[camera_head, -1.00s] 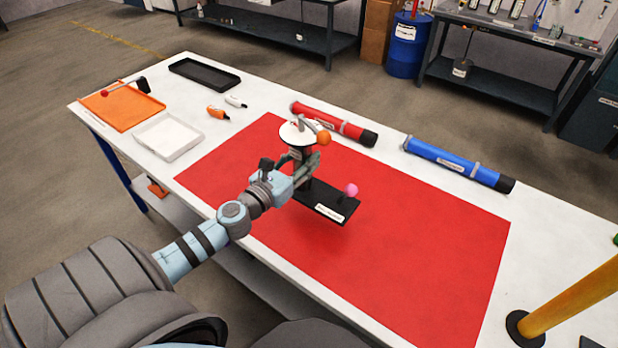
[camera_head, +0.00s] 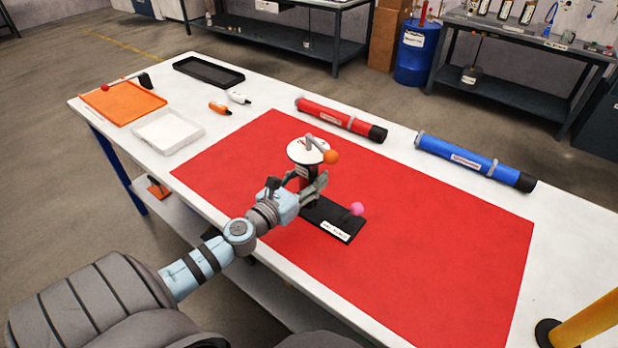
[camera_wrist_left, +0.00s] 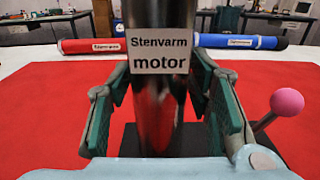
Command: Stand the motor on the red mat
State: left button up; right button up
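The motor stands upright on the red mat (camera_head: 420,250). It has a black column with a white disc (camera_head: 306,151) on top, an orange knob, and a flat black base (camera_head: 340,213) with a pink ball lever. The base appears to rest on the mat. In the left wrist view the motor's column (camera_wrist_left: 158,110) carries a "Stenvarm motor" label and rises between the fingers. My left gripper (camera_head: 314,183) has a finger on each side of the column, and the pads appear against it. Its fingers also flank the column in the wrist view (camera_wrist_left: 160,105). My right gripper is not seen.
A red tube (camera_head: 338,118) and a blue tube (camera_head: 470,161) lie behind the mat. An orange tray (camera_head: 128,104), a white tray (camera_head: 166,133) and a black tray (camera_head: 208,72) are at the left. A yellow post (camera_head: 590,320) stands at front right. The mat's right part is clear.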

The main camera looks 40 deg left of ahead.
pick_arm(q)
jog(key=shift+o, duration=0.2)
jog(key=shift+s+r, duration=0.1)
jog(key=shift+r, duration=0.05)
jog(key=s+b, duration=0.2)
jog(key=s, duration=0.3)
jog(key=shift+s+d+f+b, duration=0.15)
jog(key=shift+s+f+b, duration=0.05)
jog(key=shift+f+b, duration=0.2)
jog(key=s, duration=0.6)
jog(key=shift+s+r+p, duration=0.25)
jog(key=shift+r+p, duration=0.15)
jog(key=shift+r, duration=0.05)
jog(key=shift+d, duration=0.1)
